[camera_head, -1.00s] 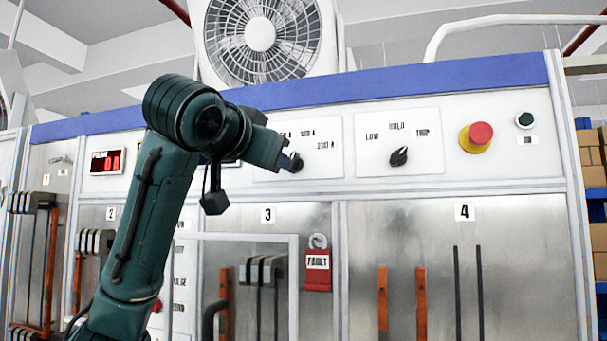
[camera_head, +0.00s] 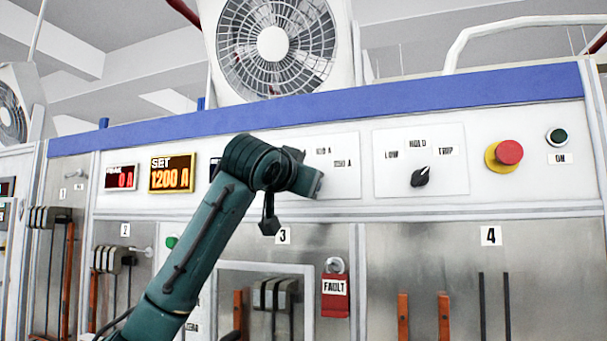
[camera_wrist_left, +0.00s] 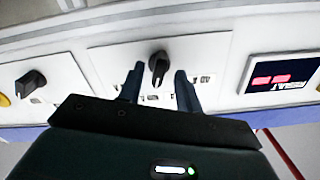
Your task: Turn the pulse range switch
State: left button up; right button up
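The range switch is a black knob (camera_wrist_left: 158,65) on a white plate, which shows in the wrist view (camera_wrist_left: 215,50) and the head view (camera_head: 346,182). In the wrist view the knob sits between the two fingertips of my left gripper (camera_wrist_left: 159,82), with gaps on both sides. The gripper is open. In the head view my left gripper (camera_head: 308,180) is in front of the plate's left part and hides the knob. Small current labels show on the plate. My right gripper is in neither view.
A FAULT tag (camera_head: 335,294) hangs below.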

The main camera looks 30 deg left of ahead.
pick_arm(q)
jog(key=shift+w+a, duration=0.1)
jog(key=shift+w, duration=0.25)
jog(key=shift+c, duration=0.4)
grip_shut()
